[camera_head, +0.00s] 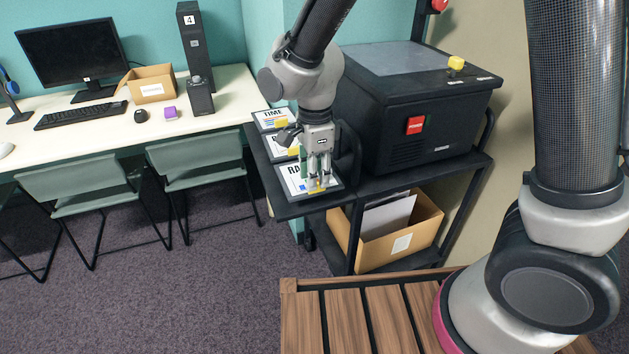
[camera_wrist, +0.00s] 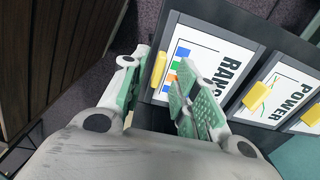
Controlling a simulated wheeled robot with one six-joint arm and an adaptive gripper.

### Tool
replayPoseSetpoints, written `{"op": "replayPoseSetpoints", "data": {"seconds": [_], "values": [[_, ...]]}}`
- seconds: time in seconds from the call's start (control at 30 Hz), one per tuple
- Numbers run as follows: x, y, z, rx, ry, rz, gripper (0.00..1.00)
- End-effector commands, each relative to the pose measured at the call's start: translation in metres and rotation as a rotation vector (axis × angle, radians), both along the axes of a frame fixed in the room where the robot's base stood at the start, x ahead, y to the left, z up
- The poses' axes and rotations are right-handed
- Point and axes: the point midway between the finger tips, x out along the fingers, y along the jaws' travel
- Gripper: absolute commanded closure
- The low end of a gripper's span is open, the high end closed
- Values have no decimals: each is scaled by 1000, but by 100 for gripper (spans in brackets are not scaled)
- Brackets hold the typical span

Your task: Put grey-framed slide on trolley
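Three framed slides lie in a row on a dark shelf. The nearest, the RANGE slide (camera_head: 293,182), has a grey frame and a yellow tab; it also shows in the wrist view (camera_wrist: 205,62). The POWER slide (camera_wrist: 282,92) lies beside it, and the TIME slide (camera_head: 272,117) is farthest. My gripper (camera_head: 318,183) points down over the tab end of the RANGE slide. In the wrist view, my gripper's fingers (camera_wrist: 160,88) are apart, with the yellow tab between them. Contact cannot be told. The black trolley (camera_head: 395,185) carries a black machine.
The black machine (camera_head: 420,110) with a red switch stands right of the slides. A cardboard box (camera_head: 425,238) sits on the lower shelf. A slatted wooden top (camera_head: 345,320) is in front. A white desk (camera_head: 100,120) with chairs is at left, with open carpet before it.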

Motion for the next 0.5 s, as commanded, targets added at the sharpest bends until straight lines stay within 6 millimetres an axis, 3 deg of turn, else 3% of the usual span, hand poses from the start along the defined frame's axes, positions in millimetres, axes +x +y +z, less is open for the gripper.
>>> {"op": "replayPoseSetpoints", "data": {"seconds": [0.3, 0.5], "values": [[0, 0, 71, 3, -3, 0, 70], [-1, 0, 92, 1, -1, 0, 70]]}}
